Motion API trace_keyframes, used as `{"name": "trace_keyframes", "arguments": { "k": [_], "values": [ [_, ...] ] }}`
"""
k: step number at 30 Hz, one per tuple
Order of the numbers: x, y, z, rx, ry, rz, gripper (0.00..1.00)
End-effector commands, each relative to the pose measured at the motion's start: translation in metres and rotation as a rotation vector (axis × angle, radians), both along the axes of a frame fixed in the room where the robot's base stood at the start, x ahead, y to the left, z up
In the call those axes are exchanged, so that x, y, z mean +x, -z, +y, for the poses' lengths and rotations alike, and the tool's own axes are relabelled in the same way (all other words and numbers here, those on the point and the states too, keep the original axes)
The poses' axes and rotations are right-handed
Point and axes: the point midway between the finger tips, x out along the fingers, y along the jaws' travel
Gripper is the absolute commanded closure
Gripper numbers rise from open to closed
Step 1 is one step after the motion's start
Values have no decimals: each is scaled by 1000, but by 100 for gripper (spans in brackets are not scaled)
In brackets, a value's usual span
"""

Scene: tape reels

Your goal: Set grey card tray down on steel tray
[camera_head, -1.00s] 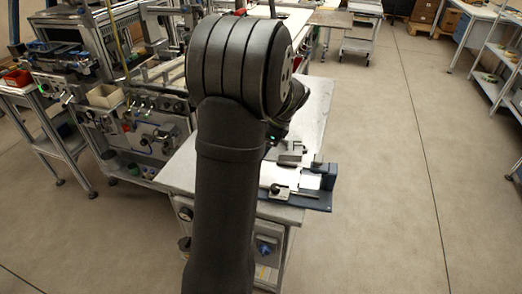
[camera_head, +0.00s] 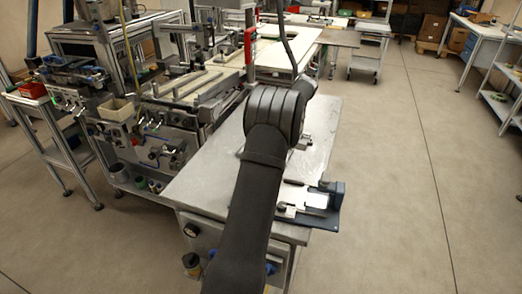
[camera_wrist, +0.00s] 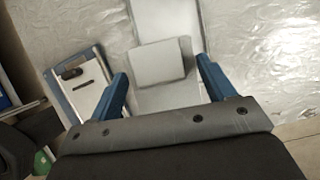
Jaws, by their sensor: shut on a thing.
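In the wrist view the blue fingers of my gripper (camera_wrist: 162,72) stand on either side of the grey card tray (camera_wrist: 158,63), a small flat grey piece, and are shut on it. A long pale steel tray (camera_wrist: 165,18) shows beneath and beyond the card tray. I cannot tell whether the two touch. In the head view my own arm covers most of the gripper and both trays.
The metal table (camera_head: 215,165) bears a dark blue fixture with a pale plate (camera_head: 310,198) at its near right corner; the fixture (camera_wrist: 88,85) is left of my gripper in the wrist view. Machinery (camera_head: 150,140) stands left of the table. Open floor (camera_head: 400,180) lies right.

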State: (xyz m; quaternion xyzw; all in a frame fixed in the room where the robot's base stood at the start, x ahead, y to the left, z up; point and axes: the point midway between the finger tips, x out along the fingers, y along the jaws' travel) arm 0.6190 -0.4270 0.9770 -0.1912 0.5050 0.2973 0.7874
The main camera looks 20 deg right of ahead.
Motion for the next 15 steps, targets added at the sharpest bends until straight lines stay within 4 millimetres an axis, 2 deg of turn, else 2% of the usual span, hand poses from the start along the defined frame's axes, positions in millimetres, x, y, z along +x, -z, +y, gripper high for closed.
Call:
{"name": "trace_keyframes", "arguments": {
  "k": [10, 15],
  "values": [
    [63, 46, 40, 1, -5, 1, 52],
    [85, 61, 53, 1, -3, 1, 52]
  ]
}}
